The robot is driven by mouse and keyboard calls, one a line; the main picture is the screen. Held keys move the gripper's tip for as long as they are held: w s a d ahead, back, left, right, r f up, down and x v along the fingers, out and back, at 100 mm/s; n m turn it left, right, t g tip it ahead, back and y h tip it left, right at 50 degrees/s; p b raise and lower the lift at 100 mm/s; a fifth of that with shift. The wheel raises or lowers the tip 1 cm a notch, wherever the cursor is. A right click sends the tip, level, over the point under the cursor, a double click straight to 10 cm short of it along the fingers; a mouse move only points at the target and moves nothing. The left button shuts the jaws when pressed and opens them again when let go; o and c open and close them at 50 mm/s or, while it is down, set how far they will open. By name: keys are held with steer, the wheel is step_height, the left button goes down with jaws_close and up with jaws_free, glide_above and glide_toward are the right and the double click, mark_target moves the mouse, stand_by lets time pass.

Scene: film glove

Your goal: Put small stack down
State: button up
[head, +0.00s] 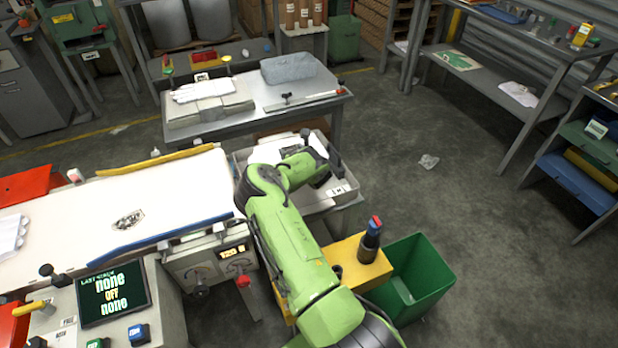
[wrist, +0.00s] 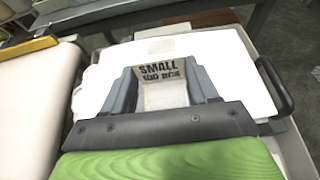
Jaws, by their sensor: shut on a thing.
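My gripper (wrist: 163,88) is shut on a small stack, whose band (wrist: 160,73) reads "SMALL 100 pcs" in the wrist view. The band sits between the two grey fingers. White material (wrist: 225,65) spreads out on both sides of the fingers; I cannot tell how much of it is the held stack. The stack is over a grey tray (wrist: 285,130) with a dark handle. In the head view my arm reaches to this grey tray (head: 342,188), and the arm hides the fingertips and most of the stack. Whether the stack touches the tray's floor cannot be told.
A white-topped bench (head: 180,195) with a blue bar and a yellow bar lies left of the tray. A grey table (head: 275,95) with a white glove pile and a blue-grey bundle stands behind. A green bin (head: 425,265) and a yellow box (head: 350,260) are in front right.

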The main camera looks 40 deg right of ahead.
step_height(320, 180, down, 10)
steer(key=b, duration=0.4)
steer(key=shift+a, duration=0.1)
steer(key=o, duration=1.1)
steer(key=shift+f, duration=0.1)
